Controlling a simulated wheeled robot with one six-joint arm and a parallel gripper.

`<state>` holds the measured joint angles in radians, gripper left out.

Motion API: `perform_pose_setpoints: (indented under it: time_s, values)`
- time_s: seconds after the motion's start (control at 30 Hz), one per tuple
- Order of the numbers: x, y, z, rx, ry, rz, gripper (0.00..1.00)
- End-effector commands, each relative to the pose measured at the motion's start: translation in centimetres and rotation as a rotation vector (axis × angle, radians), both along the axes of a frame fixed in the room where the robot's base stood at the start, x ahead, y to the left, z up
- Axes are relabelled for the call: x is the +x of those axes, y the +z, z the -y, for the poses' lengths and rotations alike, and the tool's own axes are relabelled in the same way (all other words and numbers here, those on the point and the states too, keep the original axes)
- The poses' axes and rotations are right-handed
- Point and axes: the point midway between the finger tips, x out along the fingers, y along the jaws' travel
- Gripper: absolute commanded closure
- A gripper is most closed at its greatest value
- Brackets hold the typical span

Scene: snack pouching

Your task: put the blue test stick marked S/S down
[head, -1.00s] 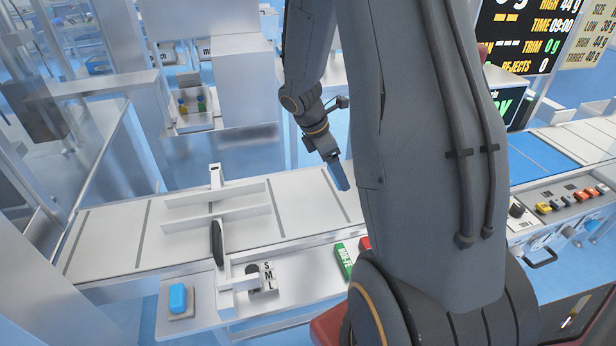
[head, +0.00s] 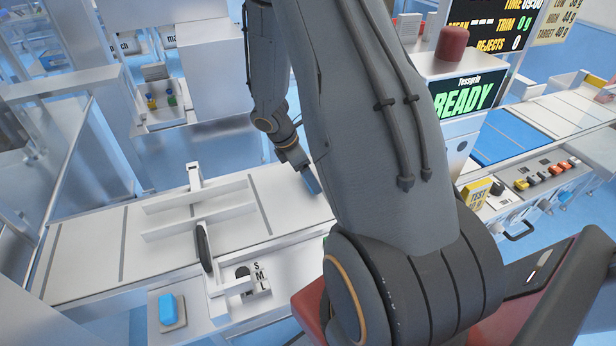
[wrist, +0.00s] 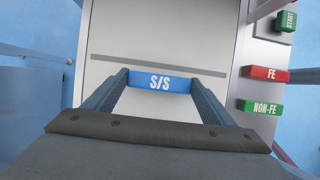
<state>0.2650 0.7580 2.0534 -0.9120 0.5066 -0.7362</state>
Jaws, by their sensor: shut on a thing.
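The blue test stick marked S/S (wrist: 160,83) is held crosswise between the two fingertips of my gripper (wrist: 160,86) in the wrist view. The pale conveyor surface (wrist: 158,50) lies beyond and below it; I cannot tell the exact gap. In the head view my gripper (head: 311,184) points down over the belt (head: 275,200), to the right of the white guide rails. The stick itself is hard to tell from the blue-grey fingers there.
A red FE stick (wrist: 264,73) and a green NON-FE stick (wrist: 262,106) lie on the ledge right of the belt, near a green START button (wrist: 290,21). White guide rails (head: 200,218) stand on the belt. A yellow TEST block (head: 478,193) sits near the control panel.

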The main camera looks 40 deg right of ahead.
Motion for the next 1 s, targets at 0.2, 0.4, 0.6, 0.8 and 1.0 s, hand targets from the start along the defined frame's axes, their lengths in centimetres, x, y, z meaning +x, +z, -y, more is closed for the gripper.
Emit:
perform_pose_setpoints:
  time_s: [0.2, 0.4, 0.6, 0.8, 1.0]
  values:
    - [0.0, -1.5, 0.0, 0.001, 0.0, 0.001, 0.45]
    - [0.0, -1.5, 0.0, 0.001, -0.001, 0.002, 0.45]
    - [0.0, -1.8, 0.0, 0.001, -0.001, 0.002, 0.17]
    - [0.0, -1.8, 0.0, 0.001, -0.001, 0.002, 0.04]
    - [0.0, -1.7, 0.0, 0.001, 0.0, 0.001, 0.04]
